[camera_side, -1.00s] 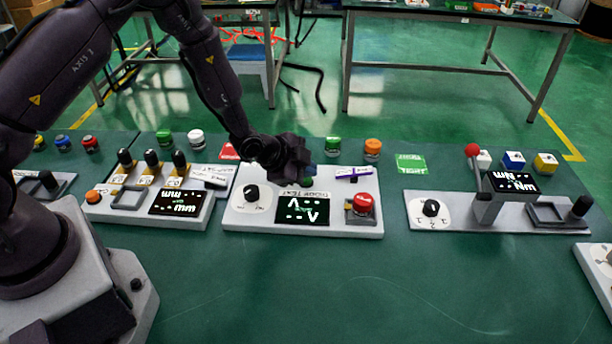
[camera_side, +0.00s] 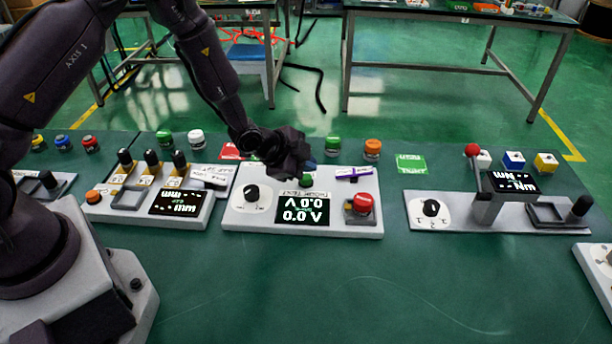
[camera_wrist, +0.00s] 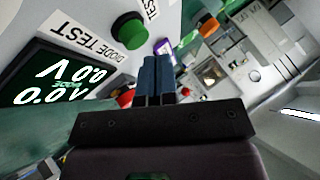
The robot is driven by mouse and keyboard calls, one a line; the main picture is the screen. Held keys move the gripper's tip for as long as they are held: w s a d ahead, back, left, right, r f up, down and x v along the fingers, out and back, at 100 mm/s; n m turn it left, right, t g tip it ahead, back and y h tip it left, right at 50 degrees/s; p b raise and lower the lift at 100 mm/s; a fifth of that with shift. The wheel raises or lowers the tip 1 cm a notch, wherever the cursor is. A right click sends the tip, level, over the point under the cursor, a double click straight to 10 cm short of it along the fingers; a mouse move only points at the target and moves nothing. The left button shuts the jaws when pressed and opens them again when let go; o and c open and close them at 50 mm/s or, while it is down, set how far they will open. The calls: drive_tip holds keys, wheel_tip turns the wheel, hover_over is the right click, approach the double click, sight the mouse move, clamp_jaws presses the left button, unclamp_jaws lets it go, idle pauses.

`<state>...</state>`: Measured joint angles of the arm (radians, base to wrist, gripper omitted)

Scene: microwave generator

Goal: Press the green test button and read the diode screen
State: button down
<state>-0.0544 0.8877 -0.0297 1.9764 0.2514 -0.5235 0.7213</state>
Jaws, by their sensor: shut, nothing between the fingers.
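The green test button (camera_wrist: 130,32) sits beside a "DIODE TEST" label in the wrist view. In the side view the green button (camera_side: 306,180) shows just below my fingertips. The diode screen (camera_side: 303,210) shows two lines reading 0.0 V, upside down in the side view. The screen (camera_wrist: 58,85) also shows in the wrist view, with small green text too blurred to read surely. My gripper (camera_wrist: 157,62) is shut and empty, its blue fingers together. In the wrist view its tips appear beside the button; I cannot tell whether they touch it.
On the same grey panel are a black dial (camera_side: 251,192), a red button (camera_side: 362,203) and a purple switch (camera_side: 354,174). A panel with several black levers (camera_side: 152,158) stands left, another with a red-topped lever (camera_side: 473,151) right. The table front is clear.

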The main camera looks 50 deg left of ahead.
sight(306, 179)
drive_tip(key=shift+r, duration=0.1)
drive_tip(key=shift+r, duration=2.5)
